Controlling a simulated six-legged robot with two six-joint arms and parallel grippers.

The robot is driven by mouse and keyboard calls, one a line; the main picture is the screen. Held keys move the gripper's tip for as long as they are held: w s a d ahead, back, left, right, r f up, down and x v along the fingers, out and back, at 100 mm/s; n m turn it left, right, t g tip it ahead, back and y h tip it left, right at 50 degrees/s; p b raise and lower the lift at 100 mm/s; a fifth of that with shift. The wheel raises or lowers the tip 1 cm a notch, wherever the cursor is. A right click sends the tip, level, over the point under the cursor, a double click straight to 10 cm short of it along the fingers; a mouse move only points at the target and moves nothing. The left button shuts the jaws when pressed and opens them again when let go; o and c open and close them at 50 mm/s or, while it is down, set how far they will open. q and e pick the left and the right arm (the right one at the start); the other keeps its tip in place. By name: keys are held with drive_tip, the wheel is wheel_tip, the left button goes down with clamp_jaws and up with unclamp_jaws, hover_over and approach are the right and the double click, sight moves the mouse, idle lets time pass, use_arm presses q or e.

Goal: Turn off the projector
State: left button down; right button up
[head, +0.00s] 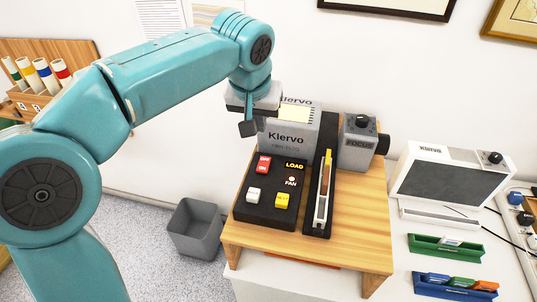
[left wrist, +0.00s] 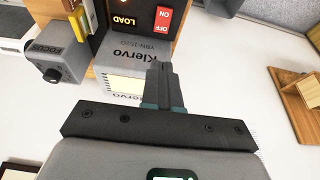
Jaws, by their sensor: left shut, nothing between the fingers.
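The grey Klervo projector (head: 287,141) stands on a wooden stand, and its body also shows in the left wrist view (left wrist: 130,56). In front of it is a black control panel (head: 262,211) with a red switch (head: 263,164), lit LOAD lettering, a FAN mark, a white button (head: 253,195) and a yellow button (head: 283,200). In the left wrist view the red switch (left wrist: 163,19) bears OFF and ON lettering. My left gripper (head: 247,129) is shut and empty, above and behind the red switch, beside the projector body. My right gripper is not in view.
A grey FOCUS box (head: 358,146) with a knob stands right of the projector. A black slide track (head: 318,218) lies right of the panel. A grey bin (head: 195,228) is on the floor at left. A Klervo viewer (head: 452,178) and green and blue trays stand at right.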

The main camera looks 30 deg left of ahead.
sight(265, 159)
use_arm(q)
drive_tip(key=shift+s+a, duration=0.1)
drive_tip(key=x, duration=0.7)
drive_tip(key=p+x, duration=0.1)
drive_tip(key=x, duration=0.6)
drive_tip(key=shift+s+f, duration=0.15)
drive_tip(key=shift+s, duration=0.05)
